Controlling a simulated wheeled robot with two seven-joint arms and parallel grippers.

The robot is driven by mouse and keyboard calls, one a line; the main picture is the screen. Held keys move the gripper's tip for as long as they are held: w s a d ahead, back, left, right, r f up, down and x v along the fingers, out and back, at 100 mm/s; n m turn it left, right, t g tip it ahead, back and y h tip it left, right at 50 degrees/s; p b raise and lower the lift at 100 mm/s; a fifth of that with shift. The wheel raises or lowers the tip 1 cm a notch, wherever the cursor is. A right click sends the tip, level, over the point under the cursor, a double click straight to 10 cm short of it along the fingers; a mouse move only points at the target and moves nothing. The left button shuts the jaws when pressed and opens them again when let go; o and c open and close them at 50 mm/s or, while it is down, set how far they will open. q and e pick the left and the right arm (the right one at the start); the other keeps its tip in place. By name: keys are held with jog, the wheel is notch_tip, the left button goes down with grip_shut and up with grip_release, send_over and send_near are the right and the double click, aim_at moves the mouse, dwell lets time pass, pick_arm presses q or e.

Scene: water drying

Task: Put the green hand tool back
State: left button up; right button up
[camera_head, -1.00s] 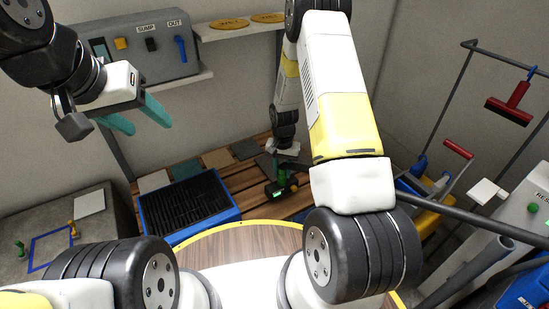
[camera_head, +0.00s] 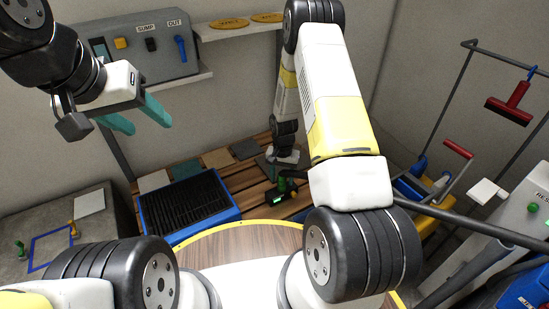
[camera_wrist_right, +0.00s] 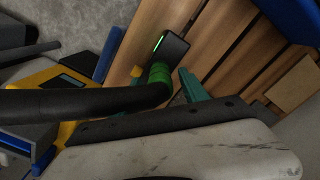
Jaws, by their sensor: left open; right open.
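The green hand tool (camera_head: 282,187) has a green handle and a dark head with a lit green strip. It is at the duckboard floor, right of the black grate. My right gripper (camera_head: 284,166) is just above and behind it, its fingers hard to make out. In the right wrist view the green ribbed handle (camera_wrist_right: 158,75) lies between the teal fingers of my open right gripper (camera_wrist_right: 150,93). A dark tube (camera_wrist_right: 70,104) crosses in front of one finger and meets the handle. My left gripper (camera_head: 133,116) is open and empty, high at the left.
A blue-framed black grate (camera_head: 235,214) is left of the tool. A grey bench with a blue square outline (camera_head: 52,248) and small pegs is far left. A control box (camera_head: 150,50) is on the back wall. A yellow cart (camera_head: 432,188) and dark rail (camera_head: 470,219) are right.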

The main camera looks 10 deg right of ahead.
jog(key=shift+r, duration=0.1)
notch_tip(320, 180, up, 24)
jog(key=s+n+t, duration=0.1)
jog(key=s, duration=0.1)
jog(key=s+a+r+n+t+y, duration=0.1)
jog(key=s+r, duration=0.2)
jog(key=r, duration=0.3)
jog(key=s+r+t, duration=0.1)
jog(key=s+r, duration=0.2)
jog(key=r, duration=0.2)
jog(key=s+r+n+t, duration=0.1)
jog(key=s+r, duration=0.4)
jog(key=s, duration=0.3)
jog(key=s+a+r+n+t+y, duration=0.1)
jog(key=s+r+n+t, duration=0.1)
jog(key=s+r, duration=0.3)
jog(key=s, duration=0.3)
jog(key=shift+s+a+r+n, duration=0.15)
jog(key=shift+s+n, duration=0.05)
jog(key=shift+n, duration=0.1)
